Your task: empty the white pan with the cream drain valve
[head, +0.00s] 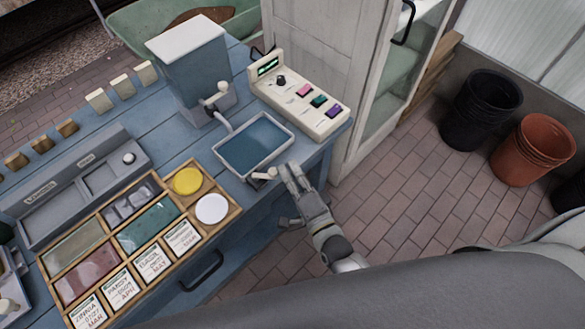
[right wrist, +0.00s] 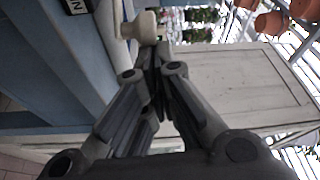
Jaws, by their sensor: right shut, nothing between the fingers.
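The white pan (head: 218,159) sits on the blue bench near its right end. Its inside is dark blue and looks like water. The cream drain valve (head: 263,175) is at the pan's front side, near the bench edge. It also shows in the right wrist view as a cream knob (right wrist: 146,27), just past the fingertips. My right gripper (head: 283,173) is shut and empty, close beside the valve on its right. I cannot tell whether it touches the valve. In the right wrist view its fingers (right wrist: 152,58) meet together. My left gripper is not in view.
A blue-grey tank (head: 190,65) with a cream tap (head: 218,97) stands behind the pan. A cream control box (head: 300,97) with coloured buttons is at the back right. A wooden seed tray (head: 140,250) lies left.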

